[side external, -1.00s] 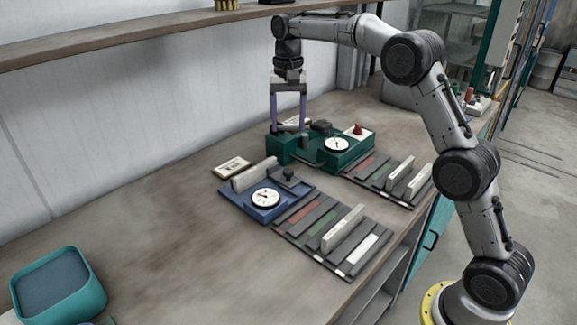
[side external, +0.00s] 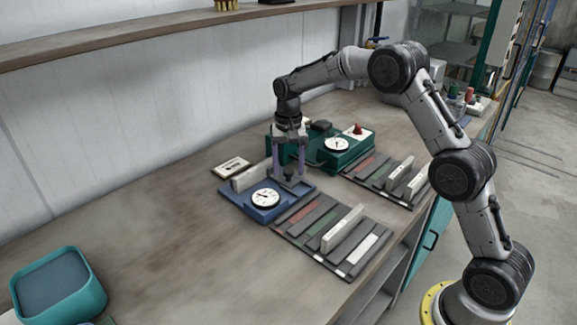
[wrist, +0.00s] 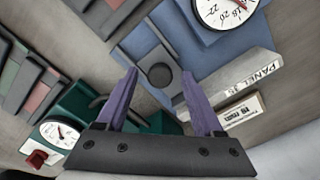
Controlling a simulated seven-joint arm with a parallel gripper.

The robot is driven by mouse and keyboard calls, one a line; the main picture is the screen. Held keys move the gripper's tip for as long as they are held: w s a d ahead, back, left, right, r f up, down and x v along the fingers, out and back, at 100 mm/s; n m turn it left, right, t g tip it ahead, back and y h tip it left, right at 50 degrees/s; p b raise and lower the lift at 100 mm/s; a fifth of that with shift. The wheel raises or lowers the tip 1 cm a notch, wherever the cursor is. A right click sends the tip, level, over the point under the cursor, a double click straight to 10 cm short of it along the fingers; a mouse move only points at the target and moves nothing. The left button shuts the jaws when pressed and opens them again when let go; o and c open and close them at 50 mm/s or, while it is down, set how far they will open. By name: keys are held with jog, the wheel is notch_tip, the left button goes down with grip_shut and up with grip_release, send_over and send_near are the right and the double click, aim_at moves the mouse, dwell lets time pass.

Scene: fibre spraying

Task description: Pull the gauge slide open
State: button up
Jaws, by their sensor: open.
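The blue gauge (side external: 262,209) sits on the bench with a round white dial (side external: 265,198). In the wrist view the knob (wrist: 160,75) shows on the grey slide (wrist: 146,47). My gripper (side external: 288,171) is open over the slide, its purple fingers pointing down on either side of the knob. In the wrist view the fingertips (wrist: 158,76) flank the knob with a gap on both sides. Whether they touch the slide plate I cannot tell.
A light panel (side external: 252,177) stands along the gauge's back, with a small label card (side external: 231,166) behind. A green gauge (side external: 350,155) stands close behind my gripper. Racks of strips (side external: 330,243) lie in front and right (side external: 390,182).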

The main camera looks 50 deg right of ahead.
jog(key=shift+c, duration=0.3)
grip_shut()
dwell(1.2)
